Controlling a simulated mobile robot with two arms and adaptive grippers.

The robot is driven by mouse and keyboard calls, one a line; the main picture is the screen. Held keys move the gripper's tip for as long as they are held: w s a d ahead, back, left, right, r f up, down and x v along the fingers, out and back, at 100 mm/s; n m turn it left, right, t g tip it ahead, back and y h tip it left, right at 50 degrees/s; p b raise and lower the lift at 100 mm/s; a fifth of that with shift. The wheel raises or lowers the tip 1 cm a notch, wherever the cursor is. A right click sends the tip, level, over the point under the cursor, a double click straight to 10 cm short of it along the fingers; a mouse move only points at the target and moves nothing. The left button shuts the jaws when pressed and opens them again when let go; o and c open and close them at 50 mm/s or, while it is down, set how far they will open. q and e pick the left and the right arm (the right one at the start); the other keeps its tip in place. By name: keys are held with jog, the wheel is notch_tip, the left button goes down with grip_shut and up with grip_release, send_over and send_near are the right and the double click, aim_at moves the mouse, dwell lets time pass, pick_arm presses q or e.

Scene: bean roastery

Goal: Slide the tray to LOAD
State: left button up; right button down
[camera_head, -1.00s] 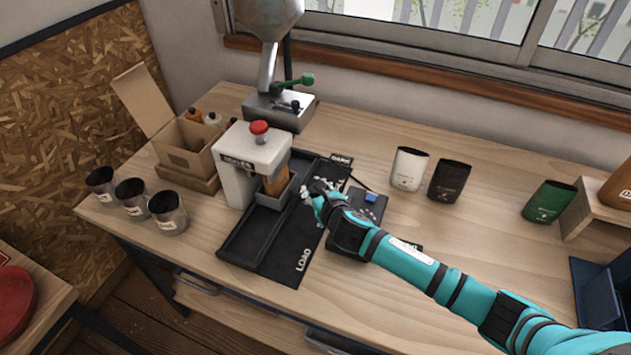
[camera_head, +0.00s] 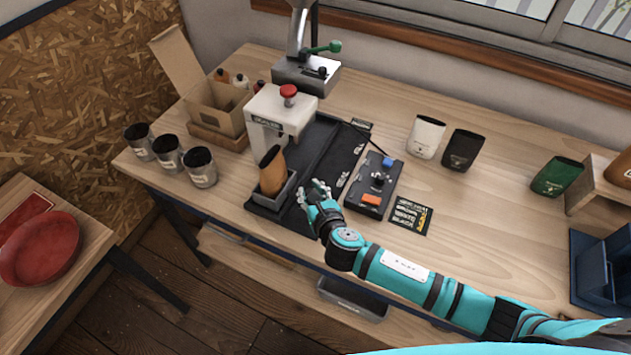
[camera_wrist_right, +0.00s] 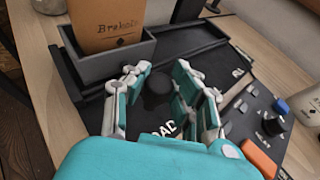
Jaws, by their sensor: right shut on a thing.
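The grey tray (camera_head: 273,194) is at the front end of the black track, out from under the white sealer (camera_head: 280,120). A brown pouch (camera_head: 272,172) stands upright in it, slightly tilted. In the right wrist view the tray wall (camera_wrist_right: 117,62) and the pouch (camera_wrist_right: 105,20) show at upper left. My right gripper (camera_head: 314,192) is beside the tray. In the wrist view its fingers (camera_wrist_right: 160,84) are closed around a black knob (camera_wrist_right: 156,90). The partly hidden LOAD lettering (camera_wrist_right: 165,130) is just below the knob. My left gripper is not in view.
A control box (camera_head: 374,188) with blue and orange buttons lies right of the track. Several metal cups (camera_head: 168,155) and an open carton (camera_head: 212,110) stand left. White (camera_head: 426,137) and black (camera_head: 462,150) pouches stand back right. The bench's front edge is close to the tray.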

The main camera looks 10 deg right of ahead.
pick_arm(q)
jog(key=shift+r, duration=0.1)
pick_arm(e)
jog(key=shift+s+a, duration=0.15)
jog(key=shift+a, duration=0.05)
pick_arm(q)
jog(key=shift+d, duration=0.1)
pick_arm(e)
jog(key=c, duration=1)
grip_release()
jog(key=shift+s, duration=0.2)
jog(key=shift+c, duration=0.2)
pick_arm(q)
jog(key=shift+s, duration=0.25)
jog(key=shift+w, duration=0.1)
pick_arm(e)
jog(key=v, duration=1.2)
